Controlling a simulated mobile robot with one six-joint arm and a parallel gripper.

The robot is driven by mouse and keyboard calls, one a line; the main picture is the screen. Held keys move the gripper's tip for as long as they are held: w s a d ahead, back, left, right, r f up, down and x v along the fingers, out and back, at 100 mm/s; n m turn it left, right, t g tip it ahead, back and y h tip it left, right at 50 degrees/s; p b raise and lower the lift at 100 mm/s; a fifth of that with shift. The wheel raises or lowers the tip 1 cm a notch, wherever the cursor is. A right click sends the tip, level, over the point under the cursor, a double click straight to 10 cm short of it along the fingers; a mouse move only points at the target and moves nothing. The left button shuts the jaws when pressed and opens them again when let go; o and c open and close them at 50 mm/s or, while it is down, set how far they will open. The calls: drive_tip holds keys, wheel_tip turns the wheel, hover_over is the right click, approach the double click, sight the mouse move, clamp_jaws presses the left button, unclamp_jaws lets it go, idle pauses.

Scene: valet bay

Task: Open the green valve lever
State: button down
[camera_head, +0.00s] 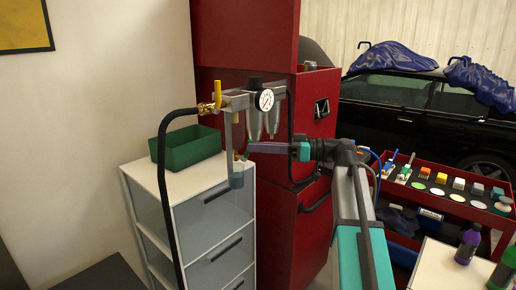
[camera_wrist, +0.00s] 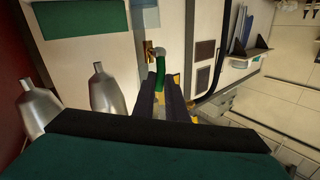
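The green valve lever (camera_wrist: 159,66) shows in the wrist view beyond and between the two dark fingers of my gripper (camera_wrist: 160,78). The lever fills the narrow gap between the fingers, and its near end is partly hidden by them. A brass fitting (camera_wrist: 151,48) sits at its far end. In the head view my gripper (camera_head: 247,149) reaches left to the pipework, just below the pressure gauge (camera_head: 265,100). The lever is only a tiny green patch at the fingertips there. A yellow lever (camera_head: 217,93) stands upright at the left end of the pipework.
A black hose (camera_head: 163,170) hangs left of the pipework. A green bin (camera_head: 187,147) sits on the grey drawer unit (camera_head: 213,215). A red cabinet (camera_head: 312,112) stands close behind. A red cart (camera_head: 440,178) with several small items is at right.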

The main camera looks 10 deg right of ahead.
drive_tip(key=shift+s+a+n+b, duration=0.1)
drive_tip(key=shift+n+b, duration=0.2)
drive_tip(key=shift+b, duration=0.4)
drive_tip(key=shift+s+a+r+n+h+b, duration=0.2)
drive_tip(key=shift+n+h+b, duration=0.25)
drive_tip(key=shift+b, duration=0.4)
drive_tip(key=shift+s+a+r+n+h+b, duration=0.15)
drive_tip(key=shift+n+h+b, duration=0.25)
drive_tip(key=shift+b, duration=0.4)
drive_tip(key=shift+f, duration=0.1)
drive_tip(key=c, duration=1.8)
unclamp_jaws()
